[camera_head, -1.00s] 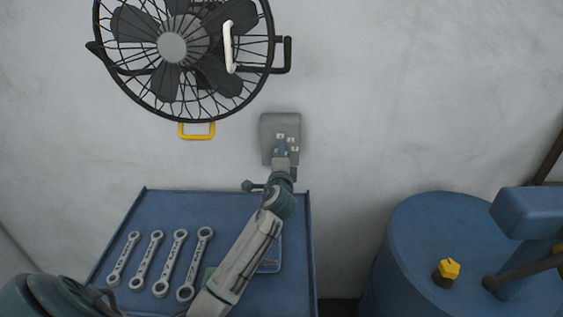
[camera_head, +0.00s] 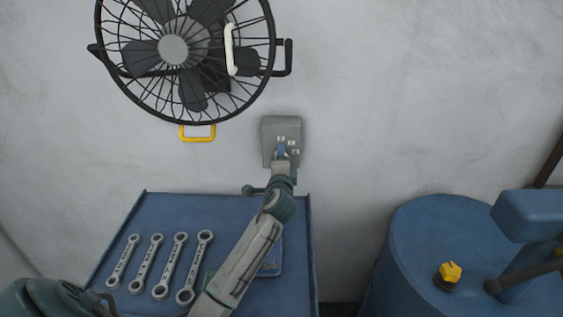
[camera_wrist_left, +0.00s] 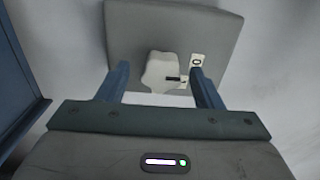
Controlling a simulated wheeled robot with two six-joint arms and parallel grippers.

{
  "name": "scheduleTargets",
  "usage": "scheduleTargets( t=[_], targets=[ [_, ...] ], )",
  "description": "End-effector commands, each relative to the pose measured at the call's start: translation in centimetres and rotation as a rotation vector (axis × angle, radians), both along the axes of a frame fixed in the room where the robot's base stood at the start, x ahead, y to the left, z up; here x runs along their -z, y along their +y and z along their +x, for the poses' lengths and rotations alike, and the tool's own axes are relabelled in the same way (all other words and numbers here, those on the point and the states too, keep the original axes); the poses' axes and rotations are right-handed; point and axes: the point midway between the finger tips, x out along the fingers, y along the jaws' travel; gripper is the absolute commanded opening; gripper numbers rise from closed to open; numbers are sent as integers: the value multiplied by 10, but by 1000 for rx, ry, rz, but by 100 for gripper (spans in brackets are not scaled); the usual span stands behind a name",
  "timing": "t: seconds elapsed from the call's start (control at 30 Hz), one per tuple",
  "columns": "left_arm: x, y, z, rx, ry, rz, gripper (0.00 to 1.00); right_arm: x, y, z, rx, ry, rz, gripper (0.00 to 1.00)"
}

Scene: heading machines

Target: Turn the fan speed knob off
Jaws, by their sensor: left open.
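The grey fan control box (camera_head: 281,128) is on the wall, below and right of the fan (camera_head: 173,49). My left gripper (camera_head: 281,153) is in front of its lower part and hides the knob in the head view. In the left wrist view, the pale lobed knob (camera_wrist_left: 160,70) is on the box face (camera_wrist_left: 215,35). My left gripper (camera_wrist_left: 160,75) is open, with one blue finger on each side of the knob. Gaps show beside the knob. A dark mark on the knob faces right, just below a white label marked 0 (camera_wrist_left: 196,61). My right gripper is not in view.
A blue tray table (camera_head: 190,206) with several wrenches (camera_head: 172,265) stands below the box. A blue drum-like machine (camera_head: 415,225) with a yellow knob (camera_head: 450,272) is at the right. A yellow handle (camera_head: 197,137) hangs under the fan. The wall between is clear.

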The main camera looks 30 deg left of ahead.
Motion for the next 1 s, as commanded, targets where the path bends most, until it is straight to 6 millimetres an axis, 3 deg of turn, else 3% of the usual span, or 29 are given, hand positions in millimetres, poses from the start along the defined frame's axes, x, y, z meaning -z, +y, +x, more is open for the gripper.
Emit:
scheduleTargets(
  t=[0.17,0.6,0.8,1.0],
  targets=[
    [1,-5,-8,1,-1,0,60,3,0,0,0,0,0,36],
    [2,-47,-78,1,-2,-3,60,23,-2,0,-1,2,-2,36],
    [0,-56,-92,0,-1,-1,60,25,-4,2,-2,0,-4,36],
    [0,-56,-93,-1,0,0,60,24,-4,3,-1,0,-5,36]
  ],
)
